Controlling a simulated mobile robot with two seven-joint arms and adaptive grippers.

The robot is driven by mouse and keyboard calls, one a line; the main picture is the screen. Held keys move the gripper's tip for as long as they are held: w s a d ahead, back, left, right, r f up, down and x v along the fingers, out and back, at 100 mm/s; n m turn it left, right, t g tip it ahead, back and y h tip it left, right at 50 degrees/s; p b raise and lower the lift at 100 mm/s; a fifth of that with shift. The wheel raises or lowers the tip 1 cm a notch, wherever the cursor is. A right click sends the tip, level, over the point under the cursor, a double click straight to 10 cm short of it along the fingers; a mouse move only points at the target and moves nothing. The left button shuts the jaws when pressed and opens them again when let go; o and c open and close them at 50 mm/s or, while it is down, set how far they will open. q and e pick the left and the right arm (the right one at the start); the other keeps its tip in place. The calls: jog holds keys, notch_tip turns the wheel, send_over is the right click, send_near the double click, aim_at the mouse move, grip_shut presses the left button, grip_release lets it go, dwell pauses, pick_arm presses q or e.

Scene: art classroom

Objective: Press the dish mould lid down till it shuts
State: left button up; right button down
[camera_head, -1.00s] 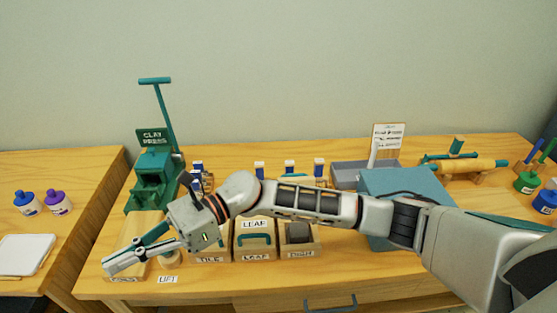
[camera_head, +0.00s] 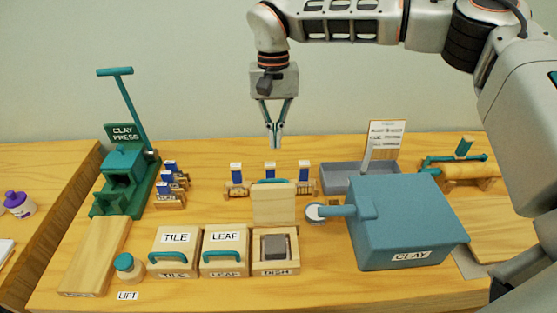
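The dish mould (camera_head: 292,265) is a wooden box labelled DISH at the front middle of the table, with a grey block (camera_head: 275,247) in its recess. Its wooden lid (camera_head: 273,206) stands upright and open at the back edge, with a teal handle (camera_head: 270,181) showing at its top. My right gripper (camera_head: 275,146) points down above and behind the lid, apart from it. Its fingertips are together with nothing visible between them. My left gripper is not in view.
The tile mould (camera_head: 174,240) and leaf mould (camera_head: 225,237) sit shut to the left. The clay press (camera_head: 124,165) is at the left.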

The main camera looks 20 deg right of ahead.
notch_tip(320, 180, down, 10)
jog(key=s, duration=0.1)
jog(key=shift+a+r, duration=0.15)
jog(key=shift+a, duration=0.05)
jog(key=shift+r, duration=0.1)
dwell(0.5)
